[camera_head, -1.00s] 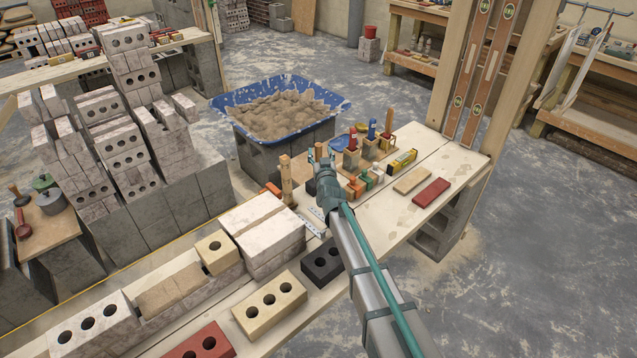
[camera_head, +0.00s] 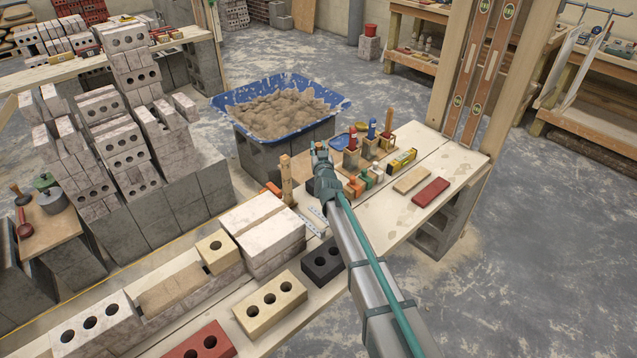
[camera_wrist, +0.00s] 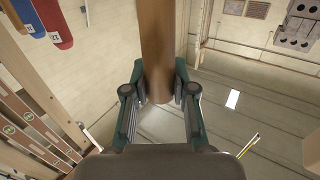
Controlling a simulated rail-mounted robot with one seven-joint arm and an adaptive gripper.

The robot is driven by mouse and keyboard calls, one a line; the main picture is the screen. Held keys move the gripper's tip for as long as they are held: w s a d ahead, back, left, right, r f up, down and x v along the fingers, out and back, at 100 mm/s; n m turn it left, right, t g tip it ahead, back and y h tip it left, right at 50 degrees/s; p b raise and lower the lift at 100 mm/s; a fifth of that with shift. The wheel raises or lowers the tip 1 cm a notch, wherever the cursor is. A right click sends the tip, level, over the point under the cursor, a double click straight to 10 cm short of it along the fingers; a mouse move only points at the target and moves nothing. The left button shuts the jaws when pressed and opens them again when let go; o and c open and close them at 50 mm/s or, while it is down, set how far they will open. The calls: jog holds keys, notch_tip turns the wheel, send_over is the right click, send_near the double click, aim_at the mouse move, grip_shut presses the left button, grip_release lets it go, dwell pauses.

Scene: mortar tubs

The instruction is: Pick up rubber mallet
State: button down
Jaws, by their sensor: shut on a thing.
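A brown wooden handle (camera_wrist: 158,45), which looks like the rubber mallet's, stands between the two fingers of my gripper (camera_wrist: 159,90) in the wrist view. The fingers are closed on its sides. In the head view my gripper (camera_head: 320,153) is over the far part of the plank bench, with a little of the brown handle (camera_head: 318,146) showing at its tips. A dark block, possibly the mallet's head (camera_head: 311,187), shows just left of the gripper. The rest of the mallet is hidden behind my gripper.
An upright wooden piece (camera_head: 286,178) stands close left. Tools with red and blue handles (camera_head: 372,130), a yellow box (camera_head: 401,160) and a red brick (camera_head: 431,191) are to the right. A blue mortar tub (camera_head: 280,107) is behind. Bricks fill the front.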

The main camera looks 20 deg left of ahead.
jog(key=shift+r, duration=0.2)
jog(key=shift+r, duration=1.2)
jog(key=s+d+r+p, duration=0.4)
jog(key=s+d+r, duration=0.1)
jog(key=s+r, duration=0.5)
jog(key=shift+s+d+r, duration=0.15)
jog(key=shift+s+d, duration=0.2)
jog(key=shift+s, duration=1.05)
jog(key=c, duration=1.6)
grip_release()
grip_shut()
